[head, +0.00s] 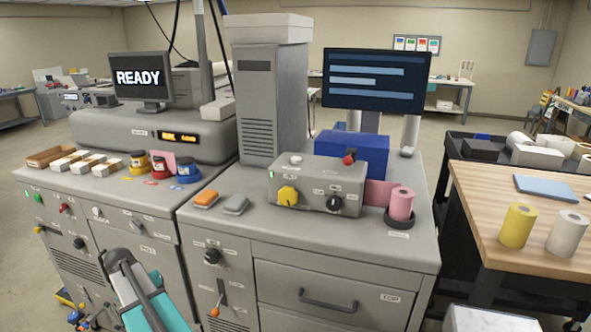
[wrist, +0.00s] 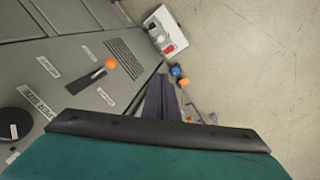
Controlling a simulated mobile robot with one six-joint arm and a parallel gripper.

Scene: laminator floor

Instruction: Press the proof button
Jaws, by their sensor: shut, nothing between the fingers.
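No label that I can read as proof shows in either view, so I cannot tell which control is the proof button. The grey control box (head: 318,186) on the right cabinet carries a yellow knob (head: 288,195), a black knob (head: 335,204) and a small green spot at its left edge. My gripper (wrist: 163,80) is shut and empty in the wrist view, pointing down beside the cabinet front, touching no control.
An orange-knobbed lever (wrist: 110,63) is left of my gripper in the wrist view. A white tray (wrist: 166,32) with small items lies on the floor. A pink roll (head: 401,204) and blue box (head: 351,152) crowd the counter. A wooden table (head: 485,250) stands right.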

